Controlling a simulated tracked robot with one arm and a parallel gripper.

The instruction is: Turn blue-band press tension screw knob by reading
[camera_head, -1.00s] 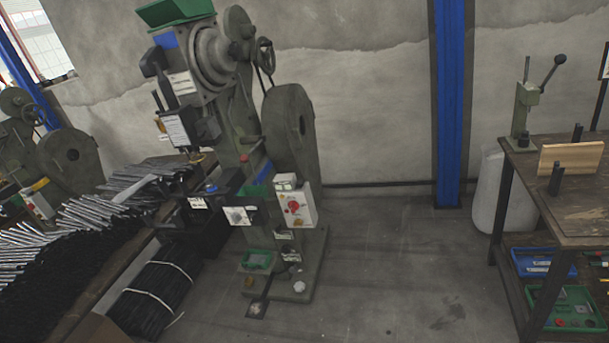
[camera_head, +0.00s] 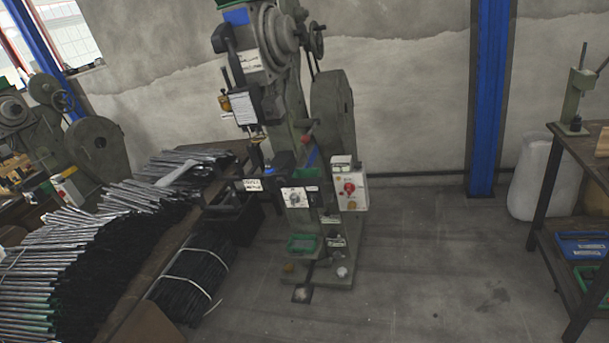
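A green-grey rivet press (camera_head: 290,110) stands upright in the middle of the view, with a blue band (camera_head: 237,17) at its upper left. A spoked handwheel (camera_head: 316,38) sits at its upper right, and a red ball knob (camera_head: 308,139) shows lower on its column. A white dial plate with a round knob (camera_head: 294,197) is on the front. I cannot tell which of these is the tension screw knob. A second press (camera_head: 62,130) stands at the far left. My gripper is not in view.
Bundles of black and silver rods (camera_head: 110,230) lie on a bench at the left. A workbench (camera_head: 570,230) stands at the right, with a white container (camera_head: 543,178) behind it. A blue post (camera_head: 488,100) stands against the wall. The floor (camera_head: 420,270) between press and workbench is clear.

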